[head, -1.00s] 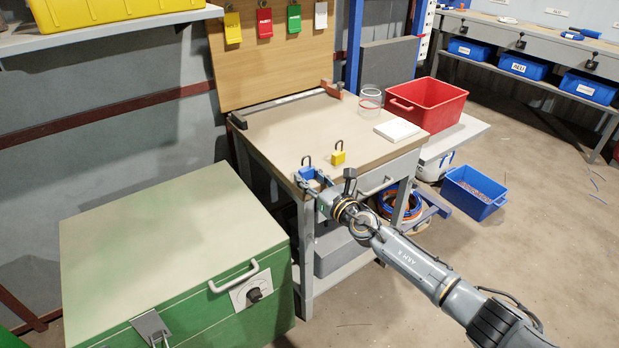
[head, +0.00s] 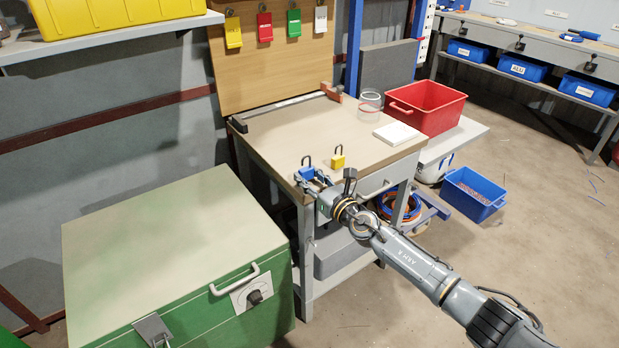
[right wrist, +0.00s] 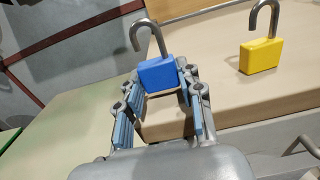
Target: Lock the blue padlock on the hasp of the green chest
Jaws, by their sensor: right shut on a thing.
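The blue padlock (head: 306,173) is at the front left corner of the wooden table, its shackle upward; in the right wrist view (right wrist: 158,73) the shackle shows open. My right gripper (head: 312,184) is shut on its body, one finger on each side. I cannot tell whether the padlock touches the tabletop. The green chest (head: 170,250) stands left of the table with its lid down. Its hasp (head: 152,329) is a grey plate at the front left edge of the lid, partly cut off by the frame. My left gripper is not in view.
A yellow padlock (head: 338,157) with an open shackle stands on the table (head: 290,130), right of the blue one. A white block (head: 397,133), a clear jar (head: 369,103) and a red bin (head: 426,104) are farther back. The chest lid is bare.

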